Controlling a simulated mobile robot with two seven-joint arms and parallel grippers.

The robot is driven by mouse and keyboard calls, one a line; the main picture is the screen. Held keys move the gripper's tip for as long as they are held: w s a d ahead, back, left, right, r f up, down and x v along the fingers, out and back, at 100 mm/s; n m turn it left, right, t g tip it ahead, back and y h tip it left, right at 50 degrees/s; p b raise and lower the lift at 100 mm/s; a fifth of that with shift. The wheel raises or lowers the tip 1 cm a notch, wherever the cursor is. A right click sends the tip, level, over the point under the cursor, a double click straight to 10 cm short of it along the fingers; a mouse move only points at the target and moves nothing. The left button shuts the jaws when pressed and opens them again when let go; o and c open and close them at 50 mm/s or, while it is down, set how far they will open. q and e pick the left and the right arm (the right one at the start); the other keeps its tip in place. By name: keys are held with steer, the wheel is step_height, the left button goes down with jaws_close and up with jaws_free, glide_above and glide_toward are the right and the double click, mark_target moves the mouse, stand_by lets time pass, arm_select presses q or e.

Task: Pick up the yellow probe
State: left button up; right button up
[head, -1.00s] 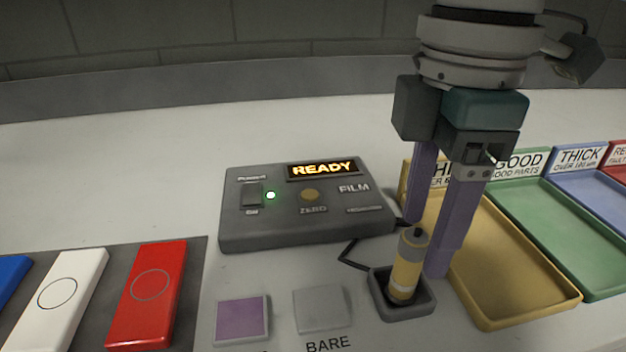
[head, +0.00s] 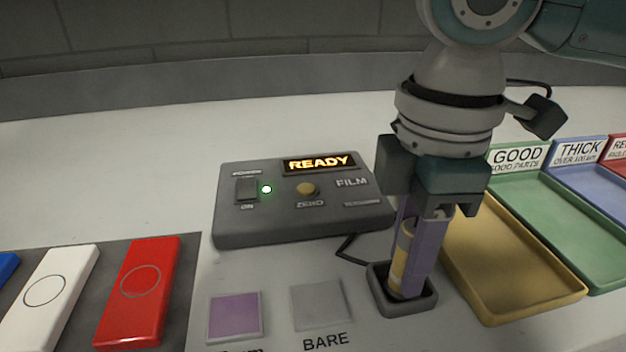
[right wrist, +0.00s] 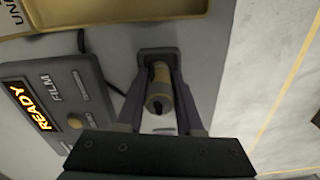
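The yellow probe (head: 398,274) stands upright in a dark square holder (head: 402,303) in front of the meter. In the head view one finger hides part of it. In the right wrist view the probe (right wrist: 159,91) shows its dark tip end between the two fingers. My right gripper (head: 412,268) points down over the holder, with its purple fingers on either side of the probe. In the right wrist view the gripper (right wrist: 161,85) looks open, with the fingers close beside the probe. Whether they touch it is hard to see. My left gripper is not in view.
The grey meter (head: 300,215) reading READY stands left of the holder. A yellow tray (head: 520,280) is close on the right, with green (head: 580,240) and blue trays beyond. Purple (head: 235,316) and bare (head: 320,303) plates lie front left. A dark cable runs behind the holder.

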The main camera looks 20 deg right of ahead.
jaws_close()
steer(key=shift+r, duration=0.1)
